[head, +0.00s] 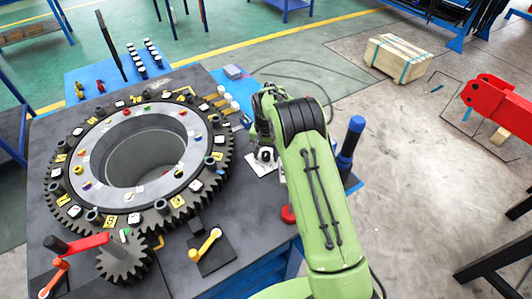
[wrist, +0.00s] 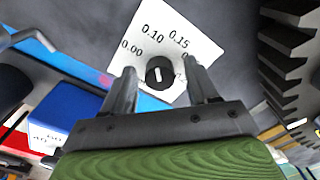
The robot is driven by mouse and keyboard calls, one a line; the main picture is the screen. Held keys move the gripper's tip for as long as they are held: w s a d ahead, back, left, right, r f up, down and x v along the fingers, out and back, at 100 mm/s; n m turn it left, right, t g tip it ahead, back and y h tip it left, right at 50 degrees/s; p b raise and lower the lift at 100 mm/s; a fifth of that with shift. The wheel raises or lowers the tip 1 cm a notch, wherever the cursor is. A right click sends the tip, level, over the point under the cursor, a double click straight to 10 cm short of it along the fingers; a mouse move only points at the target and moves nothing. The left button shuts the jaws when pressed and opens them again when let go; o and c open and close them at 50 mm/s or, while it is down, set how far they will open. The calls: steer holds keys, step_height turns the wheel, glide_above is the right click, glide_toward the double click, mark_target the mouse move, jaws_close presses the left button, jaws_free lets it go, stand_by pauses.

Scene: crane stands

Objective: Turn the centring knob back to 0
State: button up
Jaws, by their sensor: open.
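The centring knob (wrist: 160,74) is a small round black knob with a white mark, set on a white dial plate (wrist: 190,28) printed 0.00, 0.10 and 0.15. The mark looks upright in the wrist view, roughly toward the 0.10 to 0.15 side; the exact reading is unclear. My gripper (wrist: 160,66) is open, with one finger on each side of the knob in the picture; I cannot tell whether they touch it. In the head view the plate (head: 259,170) lies on the dark table, and my gripper (head: 267,161) is over it, hiding most of the knob.
A large toothed ring (head: 218,165) with tagged studs stands left of the plate. A red crank handle (head: 85,243) and a yellow lever (head: 205,243) are at the front. A blue-handled tool (head: 352,138) stands right of my arm.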

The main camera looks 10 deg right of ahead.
steer(key=c, duration=1)
steer(key=shift+c, duration=0.2)
steer(key=shift+n, duration=0.4)
steer(key=n, duration=0.3)
steer(key=shift+n+b, duration=0.3)
steer(key=shift+n, duration=2.3)
steer(key=o, duration=1)
steer(key=shift+o, duration=0.2)
steer(key=shift+r, duration=0.1)
